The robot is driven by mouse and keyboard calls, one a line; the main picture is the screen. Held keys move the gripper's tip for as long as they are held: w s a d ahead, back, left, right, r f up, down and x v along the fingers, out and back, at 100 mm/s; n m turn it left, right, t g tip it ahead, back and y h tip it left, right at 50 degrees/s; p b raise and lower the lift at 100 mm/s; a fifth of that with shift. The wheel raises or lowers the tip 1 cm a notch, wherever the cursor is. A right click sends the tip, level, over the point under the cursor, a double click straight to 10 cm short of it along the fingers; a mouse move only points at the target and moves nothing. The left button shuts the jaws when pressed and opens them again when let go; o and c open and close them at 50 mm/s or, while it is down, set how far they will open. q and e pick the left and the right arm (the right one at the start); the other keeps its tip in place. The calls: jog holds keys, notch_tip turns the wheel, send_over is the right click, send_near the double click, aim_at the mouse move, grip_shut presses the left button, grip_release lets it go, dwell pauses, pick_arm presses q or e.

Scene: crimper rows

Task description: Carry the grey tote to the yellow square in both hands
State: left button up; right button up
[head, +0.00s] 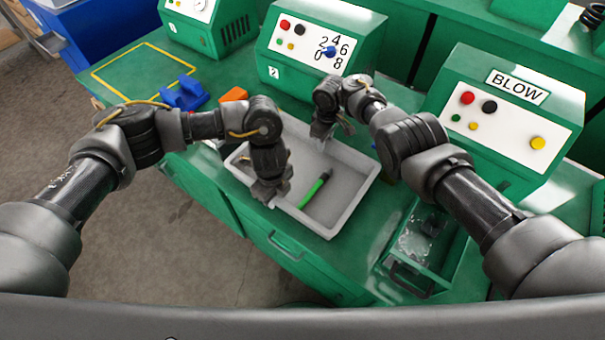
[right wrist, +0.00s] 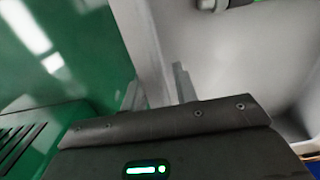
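The grey tote (head: 345,217) stands on the green bench in the head view, holding a green stick-like tool (head: 314,190) with a dark end. My left gripper (head: 271,198) is at the tote's near left rim; whether its fingers are closed is hard to see. My right gripper (head: 333,134) is at the far rim with its fingers apart. In the right wrist view its fingers (right wrist: 157,92) stand on either side of the tote's wall (right wrist: 150,45), with no clear grip.
The blue object (head: 184,96) and an orange block (head: 234,95) lie between the square and the tote. Green control boxes (head: 300,50) line the back, and the BLOW box (head: 505,115) stands at right. A clear-topped bin (head: 420,240) is right of the tote.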

pick_arm(q)
jog(key=shift+f, duration=0.55)
pick_arm(e)
jog(key=shift+f, duration=0.55)
pick_arm(q)
grip_shut()
pick_arm(e)
grip_shut()
jog(key=shift+r, duration=0.1)
